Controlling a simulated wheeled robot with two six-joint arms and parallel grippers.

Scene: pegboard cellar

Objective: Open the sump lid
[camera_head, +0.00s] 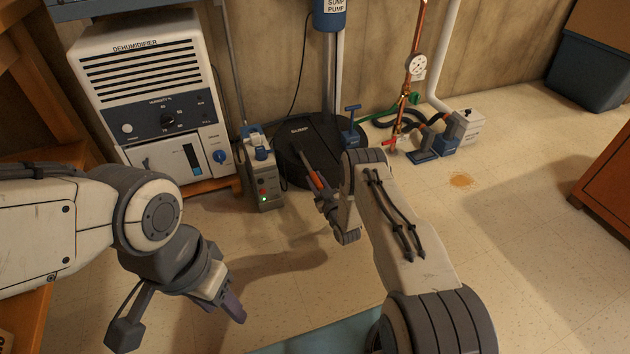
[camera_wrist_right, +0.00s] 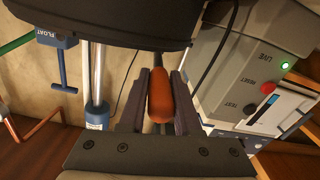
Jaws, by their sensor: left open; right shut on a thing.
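The sump lid (camera_head: 296,162) is a dark round cover marked SUMP, low on the floor by the wall; it also shows along the top of the right wrist view (camera_wrist_right: 95,22). I cannot tell whether it is raised. A dark bar with an orange grip (camera_head: 315,181) lies over the lid's front. My right gripper (camera_head: 322,194) is shut on this orange grip; in the right wrist view the grip (camera_wrist_right: 160,98) sits between both fingers. The right arm hides part of the lid's right side. My left gripper (camera_head: 182,318) is open and empty over the floor at lower left.
A grey box with a green light (camera_head: 262,180) stands left of the lid, beside the dehumidifier (camera_head: 150,95). A blue T-handle (camera_head: 352,110), the sump pump (camera_head: 330,14) and pipework with a gauge (camera_head: 416,64) stand behind and right.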

